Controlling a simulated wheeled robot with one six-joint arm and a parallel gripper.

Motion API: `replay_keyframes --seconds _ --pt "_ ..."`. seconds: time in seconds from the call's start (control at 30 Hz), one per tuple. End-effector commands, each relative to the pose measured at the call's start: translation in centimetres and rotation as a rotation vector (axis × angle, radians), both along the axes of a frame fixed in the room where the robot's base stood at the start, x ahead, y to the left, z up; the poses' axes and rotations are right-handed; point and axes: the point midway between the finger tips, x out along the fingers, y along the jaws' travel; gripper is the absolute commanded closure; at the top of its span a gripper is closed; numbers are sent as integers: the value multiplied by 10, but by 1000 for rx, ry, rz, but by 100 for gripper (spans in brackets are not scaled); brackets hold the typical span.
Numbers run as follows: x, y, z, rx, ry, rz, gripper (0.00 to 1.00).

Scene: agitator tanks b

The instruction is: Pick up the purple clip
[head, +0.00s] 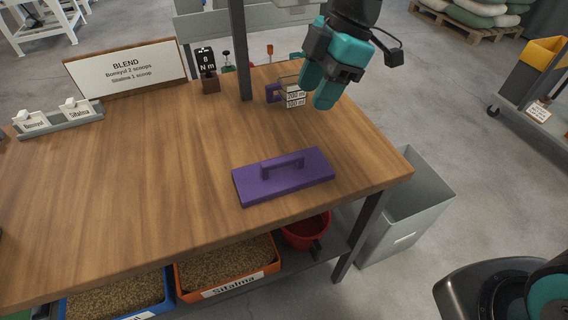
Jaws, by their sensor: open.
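A small purple piece (273,93), which looks like the clip, stands at the table's back right. It is beside small white cards marked in ml (296,99) and a wire-like frame, which partly overlap it. A larger flat purple block with a raised handle (283,176) lies near the table's front right. My gripper (319,92), with teal fingers, hangs over the back right of the table, just right of the cards. It is open, and I see nothing between the fingers. It is apart from the purple piece.
A dark post (240,50) rises left of the purple piece. A "8 Nm" sign block (208,75), a BLEND sign (127,69) and a labelled tray (58,120) stand farther left. The wooden tabletop (150,170) is clear in the middle. A grey bin (408,205) stands at right.

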Motion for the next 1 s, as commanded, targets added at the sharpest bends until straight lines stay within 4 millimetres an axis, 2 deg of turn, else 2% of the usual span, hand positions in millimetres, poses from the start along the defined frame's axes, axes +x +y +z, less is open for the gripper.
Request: replay_keyframes --seconds 0.4,0.5,0.73,1.0 --pt "-11 31 -84 -4 6 0 53" --pt "-12 36 -97 -2 5 -2 53" --pt "-14 42 -112 -3 4 -3 53" --pt "-16 54 -149 -3 3 -2 53"
